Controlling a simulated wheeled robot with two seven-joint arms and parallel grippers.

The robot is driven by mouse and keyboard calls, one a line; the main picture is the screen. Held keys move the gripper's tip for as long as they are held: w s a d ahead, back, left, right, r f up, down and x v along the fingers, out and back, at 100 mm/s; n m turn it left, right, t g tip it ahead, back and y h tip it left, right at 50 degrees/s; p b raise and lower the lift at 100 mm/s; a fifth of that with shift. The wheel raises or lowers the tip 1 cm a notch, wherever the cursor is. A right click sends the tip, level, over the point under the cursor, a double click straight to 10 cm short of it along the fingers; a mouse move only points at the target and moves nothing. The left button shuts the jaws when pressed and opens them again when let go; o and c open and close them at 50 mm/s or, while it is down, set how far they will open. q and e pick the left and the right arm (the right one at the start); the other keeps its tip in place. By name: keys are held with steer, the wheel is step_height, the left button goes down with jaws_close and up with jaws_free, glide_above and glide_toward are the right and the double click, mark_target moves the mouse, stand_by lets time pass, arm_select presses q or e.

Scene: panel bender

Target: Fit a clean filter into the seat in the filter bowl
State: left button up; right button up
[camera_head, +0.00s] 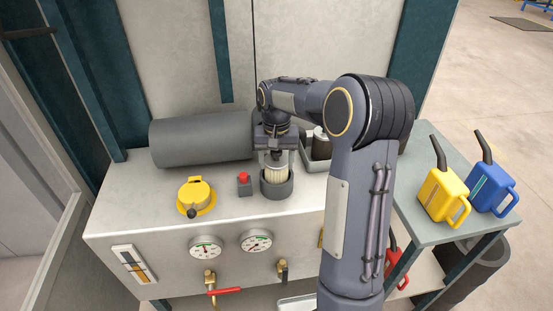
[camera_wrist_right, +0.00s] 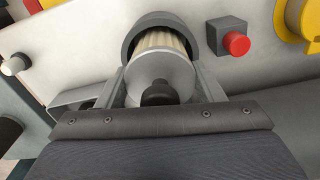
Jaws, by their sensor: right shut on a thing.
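The filter bowl (camera_head: 277,186) is a dark grey open cup on the steel cabinet top, right of the red button. A clean-looking cream pleated filter (camera_head: 276,172) with a pale end cap and a black knob stands upright, its lower part inside the bowl. My right gripper (camera_head: 275,153) is above the bowl and shut on the filter at its top. In the right wrist view the filter (camera_wrist_right: 163,62) lies between the gripper's fingers (camera_wrist_right: 158,92), with the bowl rim (camera_wrist_right: 130,38) around its far end. The seat inside is hidden. My left gripper is not in view.
A red button (camera_head: 244,178) and a yellow round cap (camera_head: 196,196) are left of the bowl. A grey cylinder (camera_head: 200,140) lies behind. A metal tray (camera_head: 313,160) with a dark part stands just right, partly behind my arm. Yellow (camera_head: 444,195) and blue (camera_head: 491,187) cans stand on the side table.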

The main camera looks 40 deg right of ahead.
steer(key=shift+f, duration=0.2)
steer(key=o, duration=1.2)
step_height(320, 180, up, 8)
steer(key=shift+f, duration=0.15)
